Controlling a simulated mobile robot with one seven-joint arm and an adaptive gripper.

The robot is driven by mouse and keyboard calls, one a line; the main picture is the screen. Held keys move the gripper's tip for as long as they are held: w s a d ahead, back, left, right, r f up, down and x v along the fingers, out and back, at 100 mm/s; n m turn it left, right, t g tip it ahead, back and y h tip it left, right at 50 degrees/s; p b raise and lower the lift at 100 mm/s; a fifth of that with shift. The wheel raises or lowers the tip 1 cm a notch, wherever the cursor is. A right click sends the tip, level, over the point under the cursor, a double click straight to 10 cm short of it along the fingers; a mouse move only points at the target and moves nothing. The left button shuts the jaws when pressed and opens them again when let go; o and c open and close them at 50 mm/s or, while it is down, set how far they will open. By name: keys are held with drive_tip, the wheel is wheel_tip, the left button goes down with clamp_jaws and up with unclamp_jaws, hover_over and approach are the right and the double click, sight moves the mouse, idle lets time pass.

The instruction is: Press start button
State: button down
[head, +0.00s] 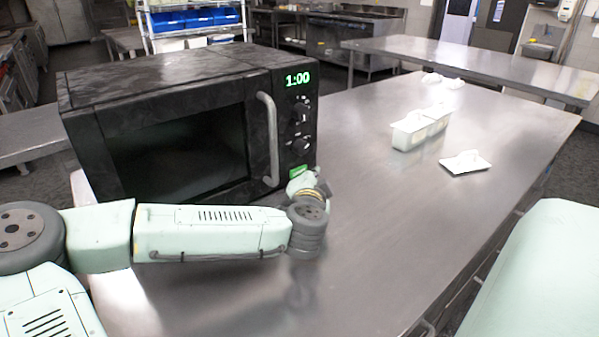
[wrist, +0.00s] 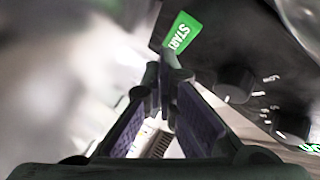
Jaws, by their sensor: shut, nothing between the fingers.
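The black microwave (head: 190,130) stands on the steel table with its door closed. Its green start button (head: 299,172) is low on the right-hand control panel, just above my gripper in the head view. In the wrist view the start button (wrist: 181,33) reads START and lies just beyond my fingertips. My gripper (wrist: 166,75) is shut and empty, its purple-padded fingers meeting at the tips below the button. I cannot tell whether the tips touch the button. In the head view my wrist partly hides the gripper by the panel's lower corner.
The display (head: 298,79) shows 1:00 above two black knobs. The door handle (head: 269,138) stands out left of the panel. A white container (head: 408,137) and a small white lid-like piece (head: 466,163) sit on the right of the steel table (head: 400,220); the table's middle is clear.

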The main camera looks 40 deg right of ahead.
drive_tip(key=shift+w, duration=0.1)
drive_tip(key=shift+w, duration=0.35)
